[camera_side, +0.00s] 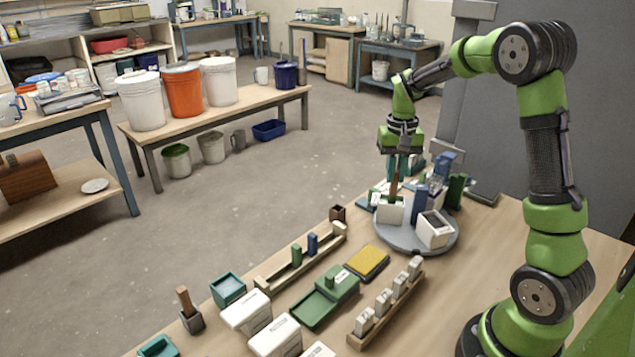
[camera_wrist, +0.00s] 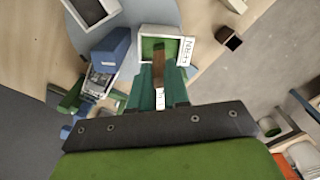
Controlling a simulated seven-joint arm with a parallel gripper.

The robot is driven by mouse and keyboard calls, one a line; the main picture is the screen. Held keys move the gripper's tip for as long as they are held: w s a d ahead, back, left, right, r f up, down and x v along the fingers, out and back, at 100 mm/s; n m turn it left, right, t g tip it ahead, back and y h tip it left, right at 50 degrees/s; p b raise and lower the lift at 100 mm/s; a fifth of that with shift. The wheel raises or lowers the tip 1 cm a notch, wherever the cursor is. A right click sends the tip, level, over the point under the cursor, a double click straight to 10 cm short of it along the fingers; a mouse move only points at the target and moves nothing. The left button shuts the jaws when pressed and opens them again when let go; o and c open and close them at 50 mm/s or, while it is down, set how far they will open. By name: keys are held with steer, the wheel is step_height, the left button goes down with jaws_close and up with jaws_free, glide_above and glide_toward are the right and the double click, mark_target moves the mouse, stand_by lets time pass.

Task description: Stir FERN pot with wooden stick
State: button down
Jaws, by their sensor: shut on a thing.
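My gripper (camera_side: 400,165) is shut on a wooden stick (camera_side: 394,188) and holds it roughly upright. The stick also shows between the teal fingers in the wrist view (camera_wrist: 158,66), with a white label near the fingers. The stick's lower end is at the white square FERN pot (camera_side: 390,212), over or in its opening; its depth cannot be told. The wrist view shows the FERN pot (camera_wrist: 184,52) with green glaze inside and its label on the right side. The pot stands on a round grey turntable (camera_side: 410,244).
A white pot with dark contents (camera_side: 435,230) stands beside the FERN pot, with blue (camera_side: 420,198) and green (camera_side: 456,190) blocks close behind. Nearer are a yellow pad (camera_side: 368,262), a green tray (camera_side: 318,305), a rack of white blocks (camera_side: 385,303) and white lidded boxes (camera_side: 246,312).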

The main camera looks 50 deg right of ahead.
steer(key=shift+r, duration=1.8)
steer(key=shift+r, duration=2)
steer(key=shift+a, duration=0.1)
